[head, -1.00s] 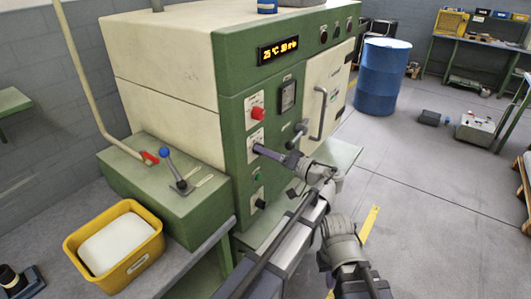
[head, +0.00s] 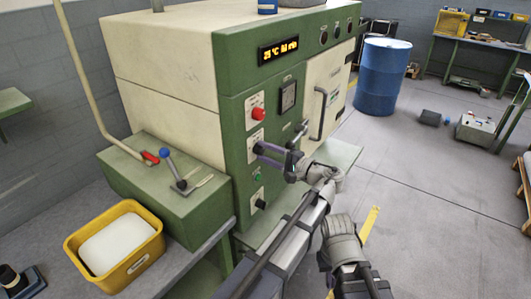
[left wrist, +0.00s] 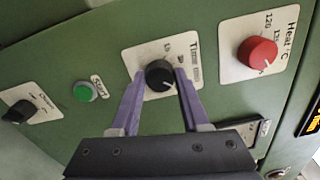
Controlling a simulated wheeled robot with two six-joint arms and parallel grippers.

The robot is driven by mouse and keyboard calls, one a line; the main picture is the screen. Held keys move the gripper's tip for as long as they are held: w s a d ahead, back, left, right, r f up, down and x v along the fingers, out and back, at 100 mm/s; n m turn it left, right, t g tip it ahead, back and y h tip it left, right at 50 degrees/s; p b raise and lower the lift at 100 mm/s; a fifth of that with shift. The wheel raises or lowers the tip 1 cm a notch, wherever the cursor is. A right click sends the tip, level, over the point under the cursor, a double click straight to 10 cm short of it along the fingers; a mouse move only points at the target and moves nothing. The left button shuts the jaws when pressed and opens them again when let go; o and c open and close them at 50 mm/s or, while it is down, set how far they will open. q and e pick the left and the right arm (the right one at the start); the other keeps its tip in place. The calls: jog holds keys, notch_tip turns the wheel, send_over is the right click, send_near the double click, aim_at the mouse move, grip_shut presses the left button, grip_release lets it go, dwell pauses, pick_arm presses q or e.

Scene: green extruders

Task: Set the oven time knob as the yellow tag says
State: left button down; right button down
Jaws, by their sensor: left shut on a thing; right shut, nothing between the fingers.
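The oven's black time knob (left wrist: 159,74) sits on a white plate marked Time in the left wrist view. My left gripper (left wrist: 160,76) has one purple finger on each side of it and is shut on it. The oven display (head: 279,49) shows 25 °C and a minutes figure too blurred to read. The yellow tag cannot be made out. My right gripper's fingers are not in view.
The red heat knob (left wrist: 258,53) is beside the time knob, with the green start button (left wrist: 85,92) on the other side. A door handle (head: 319,113) stands out to the right. A yellow bin (head: 113,246) is on the bench at left.

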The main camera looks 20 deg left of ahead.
pick_arm(q)
jog(key=shift+m, duration=1.9)
jog(key=shift+c, duration=2)
grip_release()
